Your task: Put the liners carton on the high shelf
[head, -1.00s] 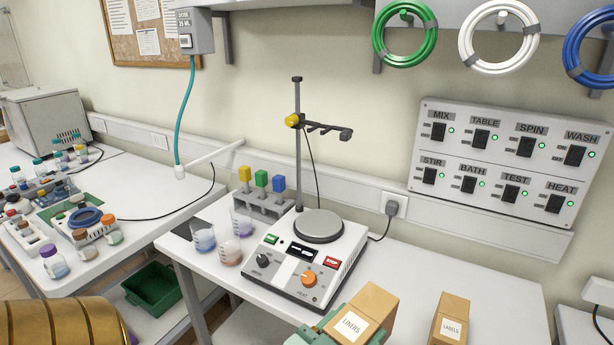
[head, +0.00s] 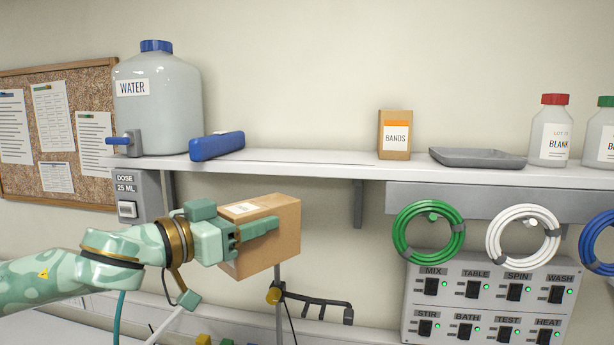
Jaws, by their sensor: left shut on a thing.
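The liners carton (head: 268,247) is a brown cardboard box with a white label on its upper face. My left gripper (head: 250,232) is shut on it and holds it tilted in the air, in front of the wall and below the level of the high shelf. The high shelf (head: 310,161) is a white board along the wall. It has a bare stretch between the blue case on the left and the bands carton on the right. My right gripper is out of view.
On the shelf stand a water jug (head: 160,105), a blue case (head: 217,145), a bands carton (head: 395,135), a grey tray (head: 478,158) and a blank bottle (head: 549,132). Coiled hoses (head: 428,230) hang below it at right. A shelf bracket (head: 358,203) and stand clamp (head: 318,301) are near the carton.

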